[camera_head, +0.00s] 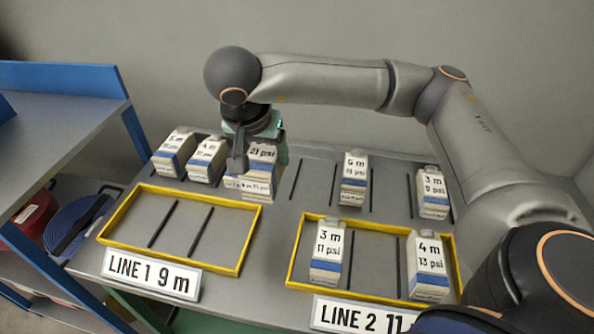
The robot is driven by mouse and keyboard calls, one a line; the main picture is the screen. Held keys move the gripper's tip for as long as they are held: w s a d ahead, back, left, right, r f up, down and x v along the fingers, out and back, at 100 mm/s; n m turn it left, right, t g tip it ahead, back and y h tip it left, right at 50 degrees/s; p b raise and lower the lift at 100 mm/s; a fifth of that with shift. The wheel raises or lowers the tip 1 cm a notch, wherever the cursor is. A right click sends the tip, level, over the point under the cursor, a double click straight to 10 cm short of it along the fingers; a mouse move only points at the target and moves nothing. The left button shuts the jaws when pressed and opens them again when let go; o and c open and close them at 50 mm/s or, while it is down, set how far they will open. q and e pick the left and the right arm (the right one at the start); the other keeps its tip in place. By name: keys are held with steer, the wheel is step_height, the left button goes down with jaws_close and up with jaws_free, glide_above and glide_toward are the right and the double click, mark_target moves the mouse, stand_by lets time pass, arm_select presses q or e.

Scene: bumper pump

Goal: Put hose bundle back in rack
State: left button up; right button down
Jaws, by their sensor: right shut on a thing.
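I cannot tell whether the carton's base touches the table. On the shelf unit at left lie a blue coil (78,222) and a red coil (28,218), which may be hoses. My left gripper is out of view.
Other cartons (206,160) (174,152) stand left of the gripper; more (354,180) (433,195) stand at right. The yellow LINE 1 frame (170,262) is empty. The yellow LINE 2 frame (362,226) holds two cartons (327,252) (427,268). Dark dividers mark slots.

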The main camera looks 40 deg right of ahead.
steer(key=w+d+f, duration=0.4)
steer(key=w, duration=0.1)
steer(key=w+d+f, duration=0.5)
steer(key=shift+f, duration=0.25)
steer(key=shift+w+f+p, duration=0.15)
steer(key=shift+f+p, duration=0.15)
steer(key=shift+f, duration=1.3)
steer(key=shift+f, duration=0.15)
jaws_free()
steer(key=v, duration=1.2)
